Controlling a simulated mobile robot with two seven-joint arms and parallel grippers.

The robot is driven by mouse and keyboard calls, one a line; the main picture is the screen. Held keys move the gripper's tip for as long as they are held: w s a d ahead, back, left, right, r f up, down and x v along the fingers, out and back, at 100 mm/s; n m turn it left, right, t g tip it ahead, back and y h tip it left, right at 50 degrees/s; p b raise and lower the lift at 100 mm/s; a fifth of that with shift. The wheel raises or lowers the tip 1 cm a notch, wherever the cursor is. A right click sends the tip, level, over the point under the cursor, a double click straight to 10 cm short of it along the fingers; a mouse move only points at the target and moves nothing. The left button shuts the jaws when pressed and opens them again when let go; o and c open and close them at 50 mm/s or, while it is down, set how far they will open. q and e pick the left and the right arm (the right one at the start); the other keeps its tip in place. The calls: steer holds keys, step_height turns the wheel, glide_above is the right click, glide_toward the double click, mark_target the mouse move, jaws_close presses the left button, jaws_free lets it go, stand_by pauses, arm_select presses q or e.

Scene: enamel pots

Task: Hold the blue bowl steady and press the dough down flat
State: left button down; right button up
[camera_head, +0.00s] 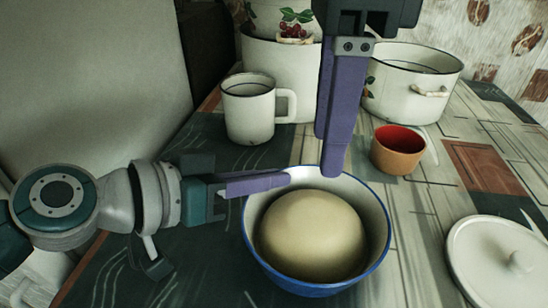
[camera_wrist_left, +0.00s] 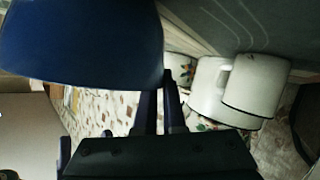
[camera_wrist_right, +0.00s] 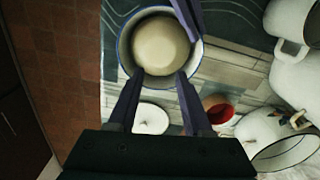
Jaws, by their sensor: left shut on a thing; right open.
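The blue bowl (camera_head: 378,250), white inside with a blue rim, stands on the table in the head view. A smooth, domed ball of pale dough (camera_head: 312,235) sits in it. My left gripper (camera_head: 284,180) comes in from the left and is shut on the bowl's far-left rim. In the left wrist view the bowl's dark blue outside (camera_wrist_left: 80,45) fills the upper left. My right gripper (camera_head: 334,168) points down over the bowl's far rim, its fingers overlapping in the head view. In the right wrist view its fingers (camera_wrist_right: 158,82) are apart and empty beside the dough (camera_wrist_right: 160,45).
A white mug (camera_head: 248,110) stands behind the bowl. An orange cup with a red inside (camera_head: 397,152) is at the back right, before a white enamel pot (camera_head: 410,95). A white lid (camera_head: 500,262) lies at the right. Table between bowl and lid is clear.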

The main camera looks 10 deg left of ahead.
mark_target(312, 213)
steer(key=shift+c, duration=0.3)
steer(key=shift+c, duration=0.9)
steer(key=shift+n, duration=0.6)
steer(key=shift+c, duration=0.7)
steer(key=n, duration=0.4)
steer(key=shift+f, duration=0.2)
steer(key=c, duration=0.3)
steer(key=n, duration=0.2)
steer(key=shift+d+f+n+t, duration=0.1)
steer(key=shift+n+t, duration=0.3)
jaws_close()
steer(key=shift+s+f+n+t+y, duration=0.15)
steer(key=shift+f+n, duration=1)
steer(key=shift+n, duration=1.25)
steer(key=shift+w+f+n+t+y, duration=0.1)
steer(key=shift+f+n+t+y, duration=0.15)
steer(key=shift+f+n, duration=1.55)
steer(key=shift+s+f+n+t+y, duration=0.15)
steer(key=shift+f+n, duration=0.35)
steer(key=shift+n, duration=2.5)
steer(key=shift+w, duration=0.1)
